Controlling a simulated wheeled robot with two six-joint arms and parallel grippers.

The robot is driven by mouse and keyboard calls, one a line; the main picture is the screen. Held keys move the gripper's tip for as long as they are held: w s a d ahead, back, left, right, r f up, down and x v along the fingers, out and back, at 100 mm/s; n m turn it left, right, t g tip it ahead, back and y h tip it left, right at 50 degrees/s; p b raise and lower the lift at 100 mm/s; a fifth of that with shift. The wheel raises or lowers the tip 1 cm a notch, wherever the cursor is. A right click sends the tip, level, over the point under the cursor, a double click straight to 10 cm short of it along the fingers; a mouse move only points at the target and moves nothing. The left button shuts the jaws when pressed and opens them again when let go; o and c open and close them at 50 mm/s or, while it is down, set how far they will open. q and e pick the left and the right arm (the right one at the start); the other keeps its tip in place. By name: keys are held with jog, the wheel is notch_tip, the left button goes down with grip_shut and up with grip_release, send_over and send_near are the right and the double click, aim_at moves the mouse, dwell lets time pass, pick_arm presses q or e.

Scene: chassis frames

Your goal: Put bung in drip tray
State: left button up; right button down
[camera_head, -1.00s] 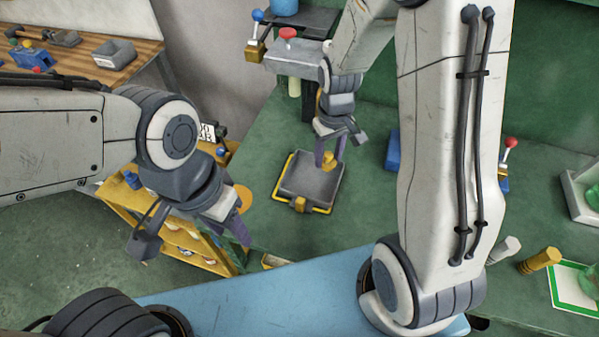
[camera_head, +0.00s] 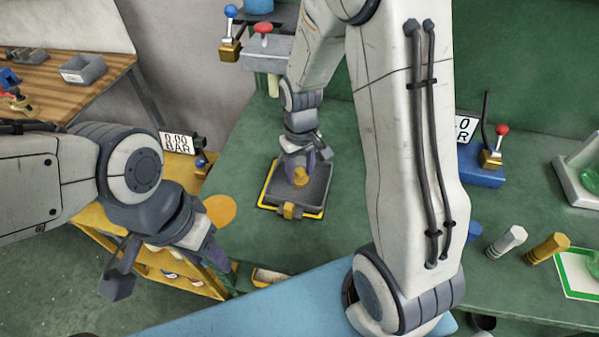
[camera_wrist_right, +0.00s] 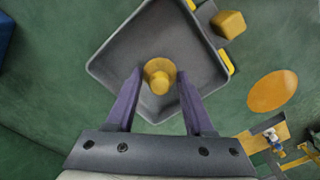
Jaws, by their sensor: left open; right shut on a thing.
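The yellow bung (camera_head: 301,177) is between the fingers of my right gripper (camera_head: 298,170), over the inside of the drip tray. My right gripper is shut on it. The drip tray (camera_head: 318,194) is a grey, shallow square tray with yellow edging, on the green bench. In the right wrist view the round bung (camera_wrist_right: 159,73) shows from above, between the purple fingers (camera_wrist_right: 160,82) and within the walls of the tray (camera_wrist_right: 112,55). I cannot tell whether it touches the tray floor. My left gripper (camera_head: 215,257) is open and empty, left of the tray, by the yellow shelf.
An orange disc (camera_head: 220,210) lies left of the tray. A yellow block (camera_head: 290,211) sits at the tray's near edge. A white bolt-like piece (camera_head: 506,240) and a yellow one (camera_head: 548,248) lie at right. A blue box with a red-knobbed lever (camera_head: 492,150) stands behind them.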

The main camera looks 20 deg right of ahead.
aim_at(300, 170)
jog(key=shift+f, duration=0.2)
jog(key=shift+c, duration=1.4)
grip_release()
jog(key=shift+r, duration=0.1)
notch_tip(300, 170, up, 12)
jog(key=s+a+n, duration=0.2)
jog(key=s+a, duration=0.4)
jog(key=s, duration=0.3)
jog(key=s+a+r+n+y, duration=0.1)
jog(key=s+a+n, duration=0.2)
jog(key=s+a, duration=0.4)
jog(key=s, duration=0.3)
jog(key=shift+s+p, duration=0.3)
jog(key=shift+r, duration=0.1)
